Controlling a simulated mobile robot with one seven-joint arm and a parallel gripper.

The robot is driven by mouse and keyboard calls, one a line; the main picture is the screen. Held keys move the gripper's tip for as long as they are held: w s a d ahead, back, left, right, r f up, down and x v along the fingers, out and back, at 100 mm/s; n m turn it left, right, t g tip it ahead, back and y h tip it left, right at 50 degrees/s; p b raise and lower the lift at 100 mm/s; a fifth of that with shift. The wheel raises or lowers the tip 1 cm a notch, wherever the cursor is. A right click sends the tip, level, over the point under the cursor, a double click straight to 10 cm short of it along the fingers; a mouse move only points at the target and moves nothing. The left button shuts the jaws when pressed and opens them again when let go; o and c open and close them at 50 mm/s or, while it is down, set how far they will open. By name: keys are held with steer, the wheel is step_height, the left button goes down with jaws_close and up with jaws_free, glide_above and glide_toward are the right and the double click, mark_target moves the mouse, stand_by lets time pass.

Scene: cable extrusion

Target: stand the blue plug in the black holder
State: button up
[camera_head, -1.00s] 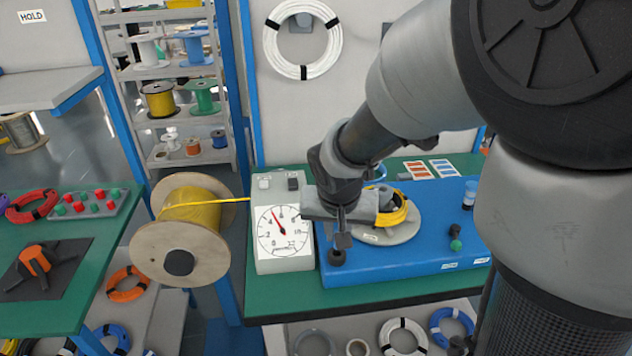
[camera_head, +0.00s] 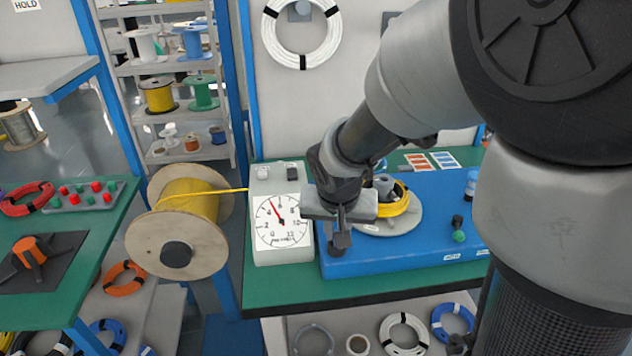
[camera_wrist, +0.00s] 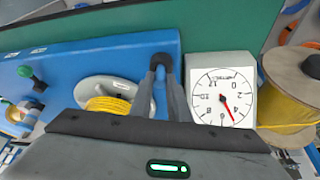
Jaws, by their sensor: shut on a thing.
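My gripper (camera_head: 341,241) is low over the front left corner of the blue base (camera_head: 400,252). In the wrist view my gripper (camera_wrist: 160,75) has its fingers close together around the narrow blue plug (camera_wrist: 160,93). The black holder (camera_wrist: 158,61) shows at the fingertips, in line with the plug. In the head view the fingers hide most of the holder and the plug. I cannot tell how far the plug is inside the holder.
A dial gauge (camera_head: 281,222) stands close left of my gripper. A yellow coil (camera_head: 398,203) on a grey disc lies behind it to the right. A yellow cable spool (camera_head: 185,220) is beyond the gauge.

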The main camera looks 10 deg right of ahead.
steer(key=shift+f+b, duration=0.4)
steer(key=shift+b, duration=0.1)
stand_by(0.5)
steer(key=o, duration=0.9)
step_height(320, 180, up, 8)
steer(key=p, duration=0.6)
steer(key=shift+r, duration=0.1)
